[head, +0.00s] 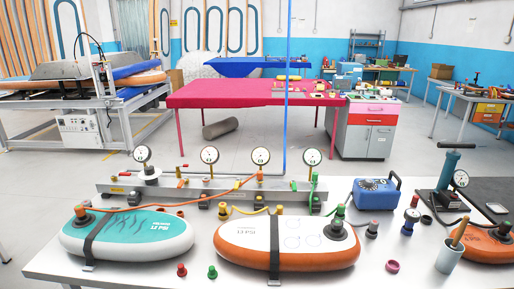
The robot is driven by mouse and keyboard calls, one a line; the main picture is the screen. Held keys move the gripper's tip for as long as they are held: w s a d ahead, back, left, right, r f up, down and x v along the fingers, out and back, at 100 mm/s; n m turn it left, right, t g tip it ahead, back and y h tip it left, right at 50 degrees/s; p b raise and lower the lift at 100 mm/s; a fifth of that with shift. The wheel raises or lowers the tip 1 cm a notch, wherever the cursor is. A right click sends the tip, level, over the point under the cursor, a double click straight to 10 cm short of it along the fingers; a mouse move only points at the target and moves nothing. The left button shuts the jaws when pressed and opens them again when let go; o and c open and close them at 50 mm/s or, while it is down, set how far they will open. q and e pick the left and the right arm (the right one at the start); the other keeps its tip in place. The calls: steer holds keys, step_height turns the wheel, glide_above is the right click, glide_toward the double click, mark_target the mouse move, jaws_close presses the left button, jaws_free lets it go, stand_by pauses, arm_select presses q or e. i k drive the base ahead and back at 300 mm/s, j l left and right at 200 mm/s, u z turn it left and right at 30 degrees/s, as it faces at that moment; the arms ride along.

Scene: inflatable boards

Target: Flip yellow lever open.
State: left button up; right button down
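A long grey manifold (235,189) stands along the back of the white table, with several round gauges above it. Neither of my grippers is in view.
A teal and white board (128,233) lies at left and an orange board (483,243) at right. Loose caps (212,271) lie in front. Hoses cross the manifold.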

mark_target(236, 185)
steer(key=i+j, duration=0.65)
steer(key=i, duration=0.2)
